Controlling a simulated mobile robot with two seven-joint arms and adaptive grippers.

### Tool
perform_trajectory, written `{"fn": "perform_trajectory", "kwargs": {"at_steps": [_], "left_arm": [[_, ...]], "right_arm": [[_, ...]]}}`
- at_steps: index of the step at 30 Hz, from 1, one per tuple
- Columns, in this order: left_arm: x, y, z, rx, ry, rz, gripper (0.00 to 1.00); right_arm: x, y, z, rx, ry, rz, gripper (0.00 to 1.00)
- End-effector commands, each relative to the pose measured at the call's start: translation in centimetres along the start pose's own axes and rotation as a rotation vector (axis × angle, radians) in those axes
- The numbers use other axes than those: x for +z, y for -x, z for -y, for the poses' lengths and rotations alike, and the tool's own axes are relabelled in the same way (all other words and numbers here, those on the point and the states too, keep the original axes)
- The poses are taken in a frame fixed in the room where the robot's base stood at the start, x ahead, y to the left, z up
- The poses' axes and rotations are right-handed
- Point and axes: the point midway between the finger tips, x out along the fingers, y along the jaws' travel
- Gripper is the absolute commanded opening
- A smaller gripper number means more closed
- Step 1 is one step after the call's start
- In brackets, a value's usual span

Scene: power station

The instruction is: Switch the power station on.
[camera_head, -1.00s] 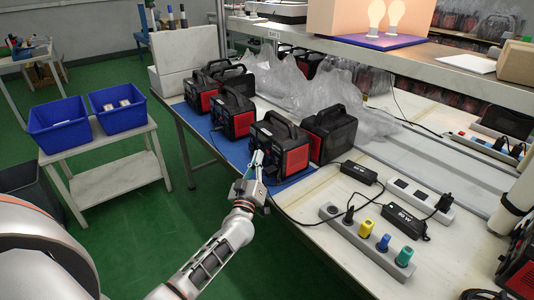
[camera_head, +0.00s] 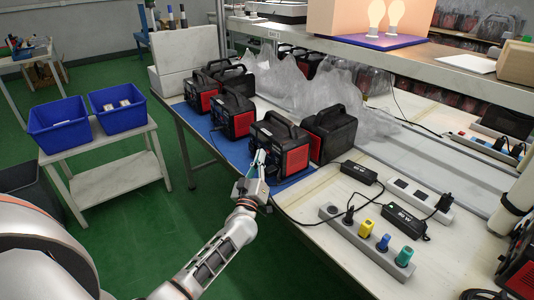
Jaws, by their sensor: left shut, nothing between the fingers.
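Several black-and-red power stations stand on the workbench. The nearest power station (camera_head: 279,146) sits at the front edge of the blue mat, its front panel turned towards the left. My left gripper (camera_head: 259,158) is shut and empty, with its fingertips right at the lower front of this power station. I cannot tell whether they touch it. The gripper hides part of the front panel, and no switch or lit display can be made out. My right gripper is not in view.
A second power station (camera_head: 232,113) stands behind on the blue mat (camera_head: 298,177), and a black one (camera_head: 330,133) stands to the right. A grey power strip (camera_head: 345,232) with coloured plugs and black adapters (camera_head: 405,221) lie to the right. Blue bins (camera_head: 58,127) stand at left.

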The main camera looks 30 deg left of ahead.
Motion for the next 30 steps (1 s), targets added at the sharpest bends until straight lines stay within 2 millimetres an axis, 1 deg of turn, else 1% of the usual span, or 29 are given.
{"fn": "perform_trajectory", "kwargs": {"at_steps": [8, 18, 30], "left_arm": [[0.11, -0.27, -0.22, 0.000, 0.001, -0.001, 0.00], [0.23, -0.64, -0.56, 0.001, 0.003, -0.003, 0.00], [0.33, -0.87, -0.91, 0.004, 0.005, -0.004, 0.00]], "right_arm": [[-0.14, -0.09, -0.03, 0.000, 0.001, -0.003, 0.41], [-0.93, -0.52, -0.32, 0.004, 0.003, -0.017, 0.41], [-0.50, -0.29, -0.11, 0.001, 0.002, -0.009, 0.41]]}}
